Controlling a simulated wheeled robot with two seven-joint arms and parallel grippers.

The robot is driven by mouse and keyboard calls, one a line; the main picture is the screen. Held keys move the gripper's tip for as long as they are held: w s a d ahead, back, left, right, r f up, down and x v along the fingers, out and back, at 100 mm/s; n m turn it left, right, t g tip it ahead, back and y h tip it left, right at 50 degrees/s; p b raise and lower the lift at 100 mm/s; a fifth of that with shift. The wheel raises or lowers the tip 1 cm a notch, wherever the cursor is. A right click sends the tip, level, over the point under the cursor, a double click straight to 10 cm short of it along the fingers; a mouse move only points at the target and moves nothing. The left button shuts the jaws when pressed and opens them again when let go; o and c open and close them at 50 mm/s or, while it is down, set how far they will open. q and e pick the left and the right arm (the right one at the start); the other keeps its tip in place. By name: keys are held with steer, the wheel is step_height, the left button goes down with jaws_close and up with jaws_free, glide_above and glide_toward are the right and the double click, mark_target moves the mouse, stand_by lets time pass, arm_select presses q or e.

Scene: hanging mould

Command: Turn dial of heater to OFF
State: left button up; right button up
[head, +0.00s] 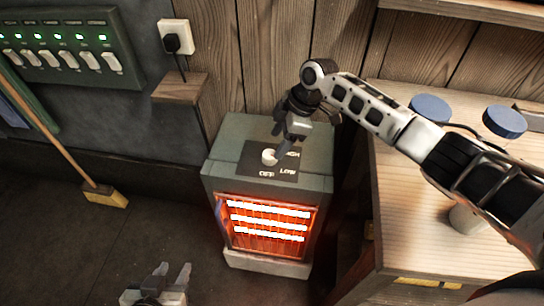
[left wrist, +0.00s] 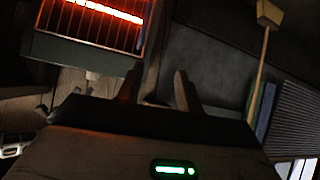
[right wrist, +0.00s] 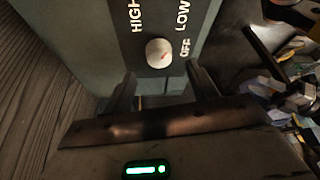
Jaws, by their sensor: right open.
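The heater (head: 232,155) is a grey-green box with bright glowing bars (head: 268,222) in its front. Its small white round dial (head: 268,157) sits on a dark top plate marked HIGH, LOW and OFF. My right gripper (head: 279,137) is just above and behind the dial. In the right wrist view its fingers (right wrist: 163,88) are apart, with the dial beyond them and nothing held. My left gripper (head: 172,276) is open and empty, low in front of the heater.
A wooden bench (head: 398,230) with blue-topped items (head: 505,121) stands right of the heater. A green switch panel (head: 65,50) and plugged socket (head: 176,37) are on the wall. A broom (head: 105,193) leans at left. The floor in front is clear.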

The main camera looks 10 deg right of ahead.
mark_target(270, 154)
steer(key=b+x, duration=0.3)
steer(key=x, duration=0.2)
steer(key=c, duration=1)
